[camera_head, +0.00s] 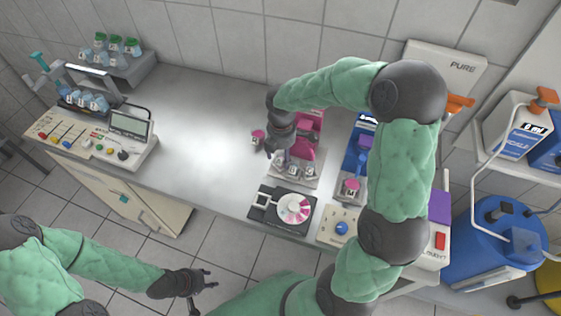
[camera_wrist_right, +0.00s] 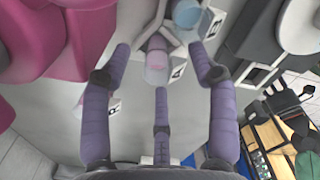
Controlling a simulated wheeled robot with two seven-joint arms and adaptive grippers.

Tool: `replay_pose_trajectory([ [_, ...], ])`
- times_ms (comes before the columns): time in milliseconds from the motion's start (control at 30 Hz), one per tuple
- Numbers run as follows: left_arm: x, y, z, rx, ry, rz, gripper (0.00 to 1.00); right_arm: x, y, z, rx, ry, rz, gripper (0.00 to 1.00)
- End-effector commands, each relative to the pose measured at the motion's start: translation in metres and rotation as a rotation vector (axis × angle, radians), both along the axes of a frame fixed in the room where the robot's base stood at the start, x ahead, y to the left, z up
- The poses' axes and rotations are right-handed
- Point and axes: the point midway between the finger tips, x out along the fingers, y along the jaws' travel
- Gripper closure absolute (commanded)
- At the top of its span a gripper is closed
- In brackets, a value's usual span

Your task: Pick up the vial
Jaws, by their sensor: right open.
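Several small vials (camera_head: 294,170) stand in a row at the front of the pink device. In the right wrist view, a vial with pink contents (camera_wrist_right: 157,66) sits by a white tag marked A, between and just beyond my fingers. A bluish vial (camera_wrist_right: 187,14) by a tag marked B is further up. My right gripper (camera_head: 276,153) is above the left end of the row; its fingers (camera_wrist_right: 160,66) are spread around the pink vial without a visible grip. My left gripper (camera_head: 206,288) is off the table's front edge, empty, its fingers apart.
A pink device (camera_head: 307,135) and a blue device (camera_head: 357,150) stand behind and right. A black unit with a pink-and-white disc (camera_head: 293,208) lies in front. The table's left middle (camera_head: 205,125) is clear.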

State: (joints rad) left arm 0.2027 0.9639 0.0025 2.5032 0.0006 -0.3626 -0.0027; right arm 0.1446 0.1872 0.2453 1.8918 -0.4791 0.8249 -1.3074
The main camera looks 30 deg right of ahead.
Motion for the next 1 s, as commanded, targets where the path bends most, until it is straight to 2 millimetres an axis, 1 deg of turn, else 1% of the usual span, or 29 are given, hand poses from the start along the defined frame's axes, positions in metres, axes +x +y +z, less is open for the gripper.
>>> replay_pose_trajectory([
  [67, 0.000, 0.000, 0.001, 0.000, 0.000, 0.000, 0.60, 0.000, 0.000, 0.001, 0.000, 0.000, 0.000, 0.40],
  [100, 0.000, 0.000, 0.001, 0.000, 0.000, 0.000, 0.60, 0.000, 0.000, 0.001, 0.000, 0.000, 0.000, 0.52],
  [167, 0.000, 0.000, 0.001, 0.000, 0.000, 0.000, 0.60, 0.000, 0.000, 0.001, 0.000, 0.000, 0.000, 0.69],
  [200, 0.000, 0.000, 0.001, 0.000, 0.000, 0.000, 0.60, 0.000, 0.000, 0.001, 0.000, 0.000, 0.000, 0.80],
  [233, 0.000, 0.000, 0.001, 0.000, 0.000, 0.000, 0.60, 0.000, 0.000, 0.001, 0.000, 0.000, 0.000, 0.88],
  [267, 0.000, 0.000, 0.001, 0.000, 0.000, 0.000, 0.60, 0.000, 0.000, 0.001, 0.000, -0.001, 0.000, 0.93],
  [600, 0.000, 0.000, 0.001, 0.000, 0.000, 0.000, 0.60, 0.000, 0.000, 0.001, 0.000, 0.000, 0.000, 0.94],
  [733, 0.000, 0.000, 0.002, 0.000, 0.000, 0.000, 0.60, 0.000, 0.000, 0.005, 0.000, -0.001, -0.001, 0.94],
  [867, 0.000, 0.000, 0.005, 0.000, 0.000, 0.000, 0.60, 0.001, 0.000, 0.015, -0.001, -0.004, -0.001, 0.94],
  [1000, 0.000, 0.000, 0.011, 0.000, 0.000, 0.000, 0.60, 0.001, 0.000, 0.034, 0.000, -0.004, -0.001, 0.94],
])
